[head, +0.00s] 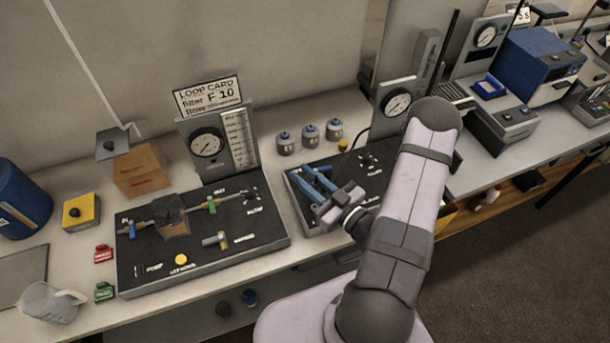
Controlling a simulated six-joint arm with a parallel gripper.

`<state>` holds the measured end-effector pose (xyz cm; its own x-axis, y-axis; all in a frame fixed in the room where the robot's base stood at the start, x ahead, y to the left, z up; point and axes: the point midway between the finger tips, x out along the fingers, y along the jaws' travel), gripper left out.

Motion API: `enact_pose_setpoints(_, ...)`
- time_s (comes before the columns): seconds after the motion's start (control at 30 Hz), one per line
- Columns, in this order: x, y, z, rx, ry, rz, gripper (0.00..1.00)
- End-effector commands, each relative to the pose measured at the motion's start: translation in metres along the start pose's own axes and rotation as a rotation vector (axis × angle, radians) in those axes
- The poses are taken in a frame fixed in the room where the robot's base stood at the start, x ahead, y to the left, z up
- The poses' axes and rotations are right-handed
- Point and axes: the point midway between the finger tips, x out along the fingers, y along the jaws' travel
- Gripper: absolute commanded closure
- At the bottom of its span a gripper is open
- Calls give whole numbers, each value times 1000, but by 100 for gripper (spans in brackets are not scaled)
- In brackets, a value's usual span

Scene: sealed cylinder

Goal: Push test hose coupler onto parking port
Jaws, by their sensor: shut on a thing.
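My gripper (302,174), with two blue fingers, is low over the left part of the right-hand dark panel (345,168). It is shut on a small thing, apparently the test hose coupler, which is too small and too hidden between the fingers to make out. A thin dark hose (358,138) curves down from near the right gauge (397,103) toward this panel. Small fittings (368,160) with white labels sit at the panel's right part. I cannot tell which fitting is the parking port. My arm hides the panel's right and front parts.
The left panel (265,232) carries a clear block, valves and fittings. A gauge stand (207,143) with a loop card rises behind it. A blue instrument (535,60) is at the far right.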

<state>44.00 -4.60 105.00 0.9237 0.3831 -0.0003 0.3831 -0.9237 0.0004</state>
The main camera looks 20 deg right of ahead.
Motion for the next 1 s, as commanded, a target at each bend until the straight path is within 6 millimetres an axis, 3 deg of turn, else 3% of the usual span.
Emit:
enact_pose_setpoints(0.5,0,0,41,0,1,0,100)
enact_pose_setpoints(1.0,0,0,49,0,1,0,100)
